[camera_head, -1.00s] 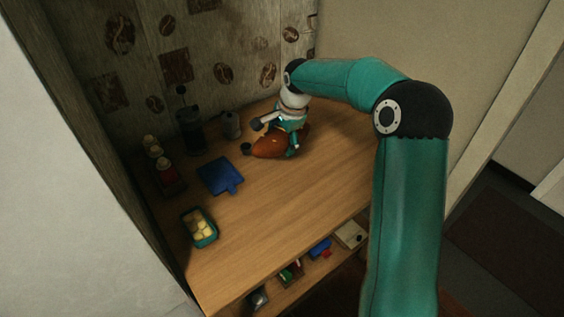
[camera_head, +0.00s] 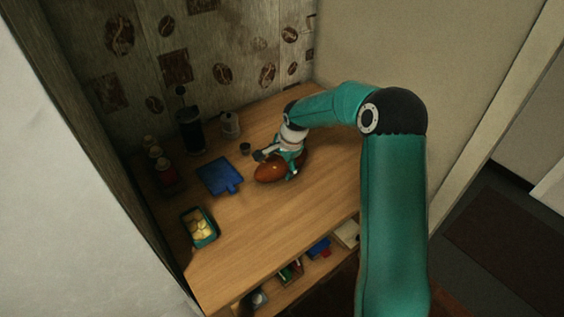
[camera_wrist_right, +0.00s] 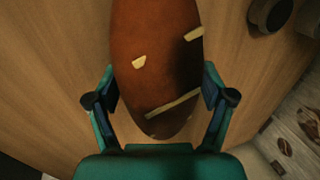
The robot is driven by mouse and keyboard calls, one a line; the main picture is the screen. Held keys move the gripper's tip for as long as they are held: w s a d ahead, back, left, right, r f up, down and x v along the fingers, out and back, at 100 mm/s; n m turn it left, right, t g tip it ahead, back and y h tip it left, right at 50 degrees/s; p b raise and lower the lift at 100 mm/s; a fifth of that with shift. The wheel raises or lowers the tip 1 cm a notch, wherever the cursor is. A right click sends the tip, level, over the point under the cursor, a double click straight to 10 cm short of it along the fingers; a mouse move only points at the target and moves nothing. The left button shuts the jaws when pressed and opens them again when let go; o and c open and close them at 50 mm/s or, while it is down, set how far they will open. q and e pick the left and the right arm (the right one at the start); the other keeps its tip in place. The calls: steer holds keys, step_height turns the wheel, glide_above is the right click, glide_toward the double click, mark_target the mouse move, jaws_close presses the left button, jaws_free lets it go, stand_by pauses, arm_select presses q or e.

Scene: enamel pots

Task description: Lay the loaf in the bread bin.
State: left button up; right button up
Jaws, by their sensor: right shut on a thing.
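The loaf (camera_head: 269,173) is brown and oval, above or on the wooden counter. I cannot tell whether it touches the counter. In the right wrist view the loaf (camera_wrist_right: 152,70) shows pale slashes and lies lengthwise between the fingers. My right gripper (camera_head: 290,163) is shut on the loaf from above. In the wrist view its two fingers (camera_wrist_right: 159,98) are on either side of the loaf's near end. My left gripper is not in view. I cannot make out a bread bin in these frames.
On the counter (camera_head: 310,200) are a blue board (camera_head: 219,177), a teal dish with yellow pieces (camera_head: 200,228), a dark grinder-like item (camera_head: 190,130), a grey pot (camera_head: 230,125) and a small dark cup (camera_head: 245,148). A lower shelf (camera_head: 290,284) holds small items. The front right counter is clear.

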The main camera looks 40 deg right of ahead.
steer(key=o, duration=1.4)
steer(key=shift+c, duration=0.2)
steer(key=shift+r, duration=0.1)
